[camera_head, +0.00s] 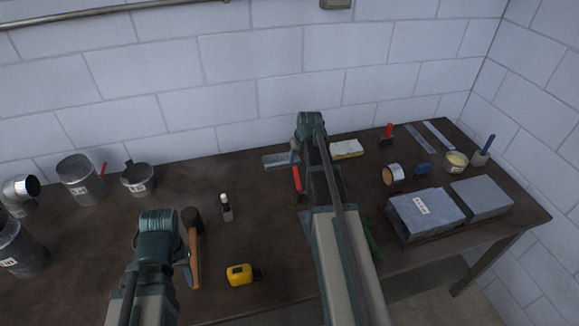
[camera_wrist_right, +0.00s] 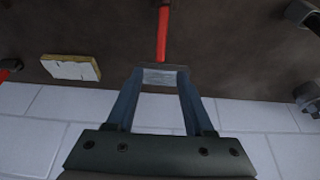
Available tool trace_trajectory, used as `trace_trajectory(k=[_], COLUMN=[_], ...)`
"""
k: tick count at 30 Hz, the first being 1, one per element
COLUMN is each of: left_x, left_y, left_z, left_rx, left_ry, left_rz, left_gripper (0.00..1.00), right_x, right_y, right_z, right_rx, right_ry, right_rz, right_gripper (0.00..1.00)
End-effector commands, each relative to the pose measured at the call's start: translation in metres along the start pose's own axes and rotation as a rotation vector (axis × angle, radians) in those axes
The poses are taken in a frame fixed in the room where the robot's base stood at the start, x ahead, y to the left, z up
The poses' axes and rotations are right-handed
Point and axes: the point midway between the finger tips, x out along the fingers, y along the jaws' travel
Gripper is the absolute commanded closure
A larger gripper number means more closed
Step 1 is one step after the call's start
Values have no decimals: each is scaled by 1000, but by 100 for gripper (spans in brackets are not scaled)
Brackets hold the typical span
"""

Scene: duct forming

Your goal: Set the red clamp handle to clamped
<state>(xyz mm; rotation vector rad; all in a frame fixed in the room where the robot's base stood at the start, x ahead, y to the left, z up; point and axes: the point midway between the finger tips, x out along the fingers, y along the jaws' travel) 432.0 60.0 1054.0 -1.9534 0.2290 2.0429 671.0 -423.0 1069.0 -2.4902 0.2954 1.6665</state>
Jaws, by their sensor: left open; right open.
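A red handle (camera_head: 297,177) lies near the middle of the table, just beside my right forearm. It also shows in the right wrist view (camera_wrist_right: 163,35), running toward my fingers and ending at a flat grey piece (camera_wrist_right: 163,77). That grey piece appears between my right gripper's fingertips (camera_wrist_right: 161,72); I cannot tell whether they touch it. My right gripper (camera_head: 296,148) is open, its fingers mostly hidden by the wrist in the head view. My left gripper (camera_head: 158,222) is over the table's front left, next to a mallet (camera_head: 194,245), its fingers hidden below it.
A yellow tape measure (camera_head: 242,274) and a small bottle (camera_head: 226,207) lie between my arms. Metal cans and duct pieces (camera_head: 80,180) stand at the left. Grey blocks (camera_head: 427,212), a tape roll (camera_head: 393,175) and a sponge-like block (camera_head: 346,148) are at the right. The wall borders the back.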

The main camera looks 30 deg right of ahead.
Motion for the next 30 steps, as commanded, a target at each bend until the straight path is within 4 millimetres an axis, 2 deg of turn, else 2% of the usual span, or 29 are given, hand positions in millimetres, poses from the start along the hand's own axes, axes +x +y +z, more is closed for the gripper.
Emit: trace_trajectory(k=[8, 14, 30], left_x=[2, 14, 86], left_y=[0, 1, 8], left_z=[0, -1, -5], left_rx=[0, 1, 1], left_ry=[0, 0, 0], left_rz=[0, 0, -1], left_gripper=[50, 50, 50], right_x=[2, 15, 93], right_y=[0, 0, 0], right_z=[0, 1, 2], right_rx=[0, 0, -1], right_ry=[0, -1, -1], right_rz=[0, 0, 0], right_gripper=[48, 48, 48])
